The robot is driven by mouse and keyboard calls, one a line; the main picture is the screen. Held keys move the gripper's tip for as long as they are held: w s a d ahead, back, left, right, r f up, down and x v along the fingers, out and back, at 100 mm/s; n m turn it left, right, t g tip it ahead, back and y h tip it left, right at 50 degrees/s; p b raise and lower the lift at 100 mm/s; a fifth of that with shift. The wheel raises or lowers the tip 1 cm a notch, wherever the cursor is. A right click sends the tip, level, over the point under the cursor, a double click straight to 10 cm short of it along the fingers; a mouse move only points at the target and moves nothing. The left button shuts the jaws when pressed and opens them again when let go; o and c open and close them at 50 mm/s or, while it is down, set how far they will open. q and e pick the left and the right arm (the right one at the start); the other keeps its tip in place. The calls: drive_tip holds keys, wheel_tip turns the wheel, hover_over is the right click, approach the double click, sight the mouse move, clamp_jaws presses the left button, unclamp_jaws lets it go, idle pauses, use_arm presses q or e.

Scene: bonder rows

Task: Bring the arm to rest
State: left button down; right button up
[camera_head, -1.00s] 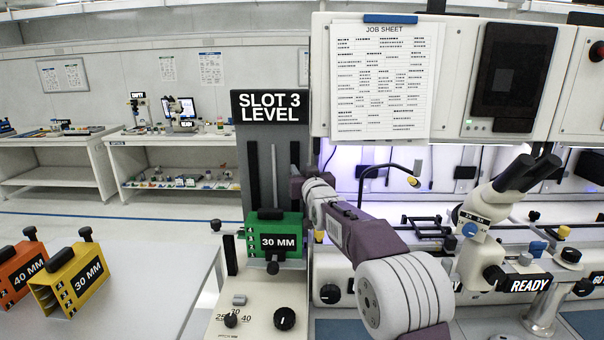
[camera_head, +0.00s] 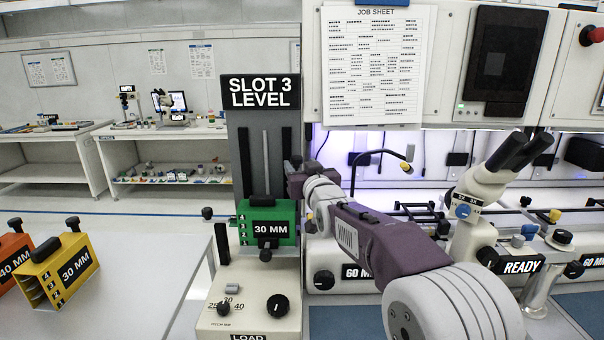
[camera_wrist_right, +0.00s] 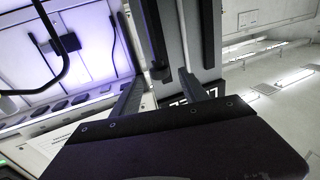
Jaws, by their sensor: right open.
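My right arm reaches in from the lower right in the head view, with its wrist beside the SLOT 3 LEVEL column (camera_head: 242,150). My right gripper (camera_head: 292,166) is small and partly hidden there, close to the column's right side. In the right wrist view its two dark fingers (camera_wrist_right: 162,90) stand apart with nothing between them, and the grey column lies beyond them. A green 30 MM cassette (camera_head: 282,209) sits upright at the foot of the column, below and left of the gripper and apart from it. My left gripper is not in view.
A yellow 30 MM cassette (camera_head: 75,266) and an orange 40 MM cassette (camera_head: 12,262) stand on the left table (camera_head: 150,290). The microscope (camera_head: 485,195) and the READY plate (camera_head: 521,267) are right of my arm. The job sheet (camera_head: 375,70) hangs above.

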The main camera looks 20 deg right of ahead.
drive_tip(key=shift+s, duration=0.45)
drive_tip(key=r+p, duration=0.1)
drive_tip(key=p, duration=0.1)
drive_tip(key=r+p, duration=0.1)
drive_tip(key=shift+s+a+r, duration=0.15)
drive_tip(key=shift+a+r, duration=0.1)
drive_tip(key=shift+r, duration=0.1)
drive_tip(key=s+a+f+g+p, duration=0.1)
drive_tip(key=s+f+g+p, duration=0.3)
drive_tip(key=f, duration=0.8)
drive_tip(key=s+f+g, duration=0.6)
drive_tip(key=s+f, duration=0.5)
drive_tip(key=s, duration=0.3)
drive_tip(key=s+f+g, duration=0.6)
drive_tip(key=s+f, duration=0.5)
drive_tip(key=s, duration=0.4)
drive_tip(key=shift+s+a+g+y, duration=0.2)
drive_tip(key=shift+g+y, duration=0.1)
drive_tip(key=shift+g, duration=0.1)
